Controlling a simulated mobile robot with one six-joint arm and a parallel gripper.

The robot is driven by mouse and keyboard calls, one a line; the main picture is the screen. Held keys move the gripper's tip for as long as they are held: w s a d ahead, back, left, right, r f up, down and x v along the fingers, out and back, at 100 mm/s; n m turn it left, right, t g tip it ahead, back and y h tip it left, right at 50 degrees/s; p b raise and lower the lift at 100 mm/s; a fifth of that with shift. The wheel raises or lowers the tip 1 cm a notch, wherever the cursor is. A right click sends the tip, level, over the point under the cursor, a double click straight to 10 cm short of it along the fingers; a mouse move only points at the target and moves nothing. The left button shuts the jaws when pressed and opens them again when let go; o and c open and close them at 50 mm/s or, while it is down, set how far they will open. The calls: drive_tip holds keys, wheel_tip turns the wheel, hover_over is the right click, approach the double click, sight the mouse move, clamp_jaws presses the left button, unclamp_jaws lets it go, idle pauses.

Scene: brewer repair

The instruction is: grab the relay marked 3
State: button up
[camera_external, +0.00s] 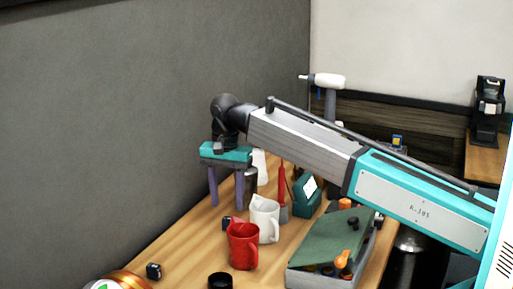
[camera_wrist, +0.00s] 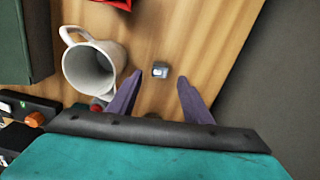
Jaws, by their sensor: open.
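A small relay (camera_wrist: 160,70) with a pale grey top lies on the wooden table in the wrist view, ahead of my fingertips and about between them. It seems to be the small dark block (camera_external: 227,223) left of the white mug in the external view. A second small dark block (camera_external: 153,271) lies near the front left. No number is readable on either one. My gripper (camera_external: 226,204) points down above the table, and its two purple fingers are spread with nothing between them; it also shows in the wrist view (camera_wrist: 158,95).
A white mug (camera_wrist: 92,68) stands close to the relay, with a red mug (camera_external: 243,245) in front. A dark round container (camera_external: 220,281) stands at the front. A grey wall (camera_wrist: 285,80) borders the table.

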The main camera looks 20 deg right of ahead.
sight(228, 219)
drive_tip(key=shift+f+p, duration=1.2)
drive_tip(key=shift+f, duration=1.4)
drive_tip(key=c, duration=1.1)
drive_tip(key=shift+r, duration=0.1)
drive_tip(key=shift+c, duration=0.2)
wheel_tip(228, 219, up, 10)
drive_tip(key=b, duration=0.3)
